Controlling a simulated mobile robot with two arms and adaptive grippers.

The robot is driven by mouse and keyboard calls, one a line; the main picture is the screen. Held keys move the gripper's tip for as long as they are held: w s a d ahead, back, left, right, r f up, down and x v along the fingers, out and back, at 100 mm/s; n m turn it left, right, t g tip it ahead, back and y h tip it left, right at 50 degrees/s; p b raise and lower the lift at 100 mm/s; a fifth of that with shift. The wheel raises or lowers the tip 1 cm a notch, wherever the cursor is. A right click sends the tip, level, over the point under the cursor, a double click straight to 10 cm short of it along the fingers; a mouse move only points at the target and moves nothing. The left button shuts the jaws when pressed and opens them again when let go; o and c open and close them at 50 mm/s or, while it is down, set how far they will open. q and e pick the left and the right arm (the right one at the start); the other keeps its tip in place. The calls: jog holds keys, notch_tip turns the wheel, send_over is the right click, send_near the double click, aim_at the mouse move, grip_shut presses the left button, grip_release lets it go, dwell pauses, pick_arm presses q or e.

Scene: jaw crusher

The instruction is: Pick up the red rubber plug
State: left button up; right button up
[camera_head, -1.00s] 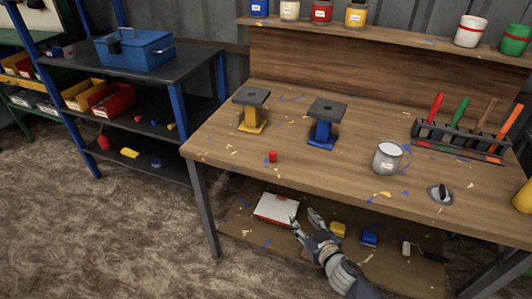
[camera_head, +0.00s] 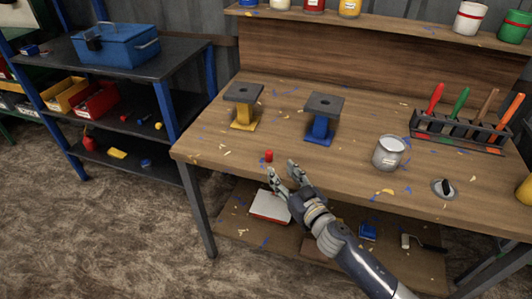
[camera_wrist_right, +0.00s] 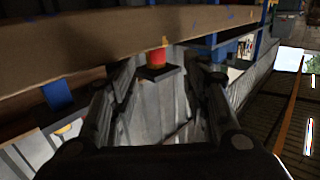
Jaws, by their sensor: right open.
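The red rubber plug (camera_head: 269,156) is a small red cylinder standing upright on the bench top near its front edge. My right gripper (camera_head: 281,174) is open and empty at the front edge, just short of the plug and slightly to its right, with a small gap between. In the right wrist view, which looks upside down, the plug (camera_wrist_right: 155,50) shows between and beyond the spread fingers. The yellow stand's dark plate shows behind it there. My left gripper is not in view.
The yellow stand (camera_head: 242,117) and blue stand (camera_head: 320,128) are behind the plug. A metal can (camera_head: 388,153) and tool rack (camera_head: 462,133) are to the right. The wooden bench (camera_head: 215,140) is clear around the plug apart from small chips. A lower shelf holds a white-and-red box (camera_head: 270,206).

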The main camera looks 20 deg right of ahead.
aim_at(271, 157)
jog(key=x, duration=0.4)
jog(key=shift+w, duration=0.55)
jog(key=b+x, duration=0.1)
jog(key=x, duration=0.3)
jog(key=shift+w+d+r, duration=0.1)
jog(key=shift+d+r, duration=0.05)
jog(key=shift+w, duration=0.35)
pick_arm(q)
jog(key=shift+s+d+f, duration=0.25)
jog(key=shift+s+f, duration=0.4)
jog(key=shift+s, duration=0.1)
pick_arm(e)
jog(key=shift+s, duration=0.1)
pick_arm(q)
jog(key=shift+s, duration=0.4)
pick_arm(e)
jog(key=c, duration=0.8)
